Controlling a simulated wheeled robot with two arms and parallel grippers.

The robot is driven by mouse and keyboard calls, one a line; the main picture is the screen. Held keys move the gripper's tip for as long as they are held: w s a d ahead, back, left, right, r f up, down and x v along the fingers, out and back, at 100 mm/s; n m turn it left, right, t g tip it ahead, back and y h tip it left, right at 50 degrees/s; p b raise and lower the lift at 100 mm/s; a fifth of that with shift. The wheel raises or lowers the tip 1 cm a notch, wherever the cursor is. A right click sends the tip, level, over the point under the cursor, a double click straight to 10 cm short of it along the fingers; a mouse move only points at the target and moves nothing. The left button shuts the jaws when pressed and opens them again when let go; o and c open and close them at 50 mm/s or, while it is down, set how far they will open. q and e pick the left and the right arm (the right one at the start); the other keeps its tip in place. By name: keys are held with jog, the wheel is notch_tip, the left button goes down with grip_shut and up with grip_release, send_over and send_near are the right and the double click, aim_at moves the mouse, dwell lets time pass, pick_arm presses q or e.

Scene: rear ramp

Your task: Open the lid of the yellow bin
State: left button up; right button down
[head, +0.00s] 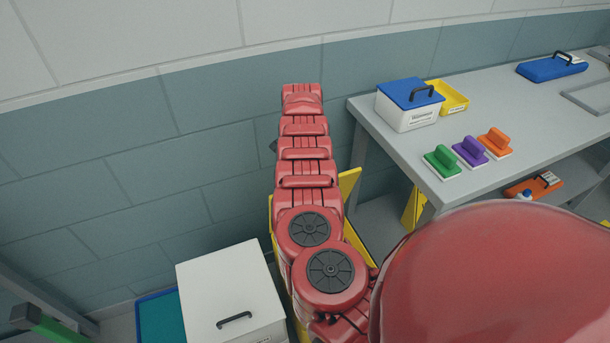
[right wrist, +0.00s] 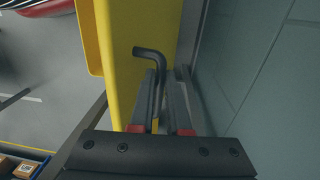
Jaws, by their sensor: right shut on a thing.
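The yellow bin (head: 360,243) stands below my right arm, which hides most of it in the head view. A yellow panel (head: 348,188) sticks out past the arm's right side; I cannot tell how far the lid is tilted. In the right wrist view a large yellow panel of the bin (right wrist: 115,45) stands beside the jaws. A dark bent handle (right wrist: 151,52) on it runs down between the fingers. My right gripper (right wrist: 161,108) is shut on this handle. It is hidden behind the arm in the head view. My left gripper is not in view.
A white bin (head: 230,285) with a dark handle stands left of the yellow bin. A grey table (head: 400,150) at the right carries a blue-lidded box (head: 408,112), a yellow tray and several brushes. A tiled wall (head: 130,140) runs close behind.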

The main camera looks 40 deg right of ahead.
jog(key=c, duration=0.9)
grip_release()
jog(key=shift+w+f, duration=0.1)
jog(key=shift+f, duration=0.1)
jog(key=shift+r, duration=0.1)
jog(key=shift+w+d+r+b, duration=0.1)
jog(key=shift+w+r+b, duration=0.1)
jog(key=shift+r, duration=2.7)
jog(key=shift+w+r+b, duration=0.15)
jog(key=shift+w+r, duration=0.05)
jog(key=shift+r, duration=2.65)
jog(key=shift+w+d+r+b, duration=0.1)
jog(key=shift+w+r+b, duration=0.1)
jog(key=shift+r, duration=2.7)
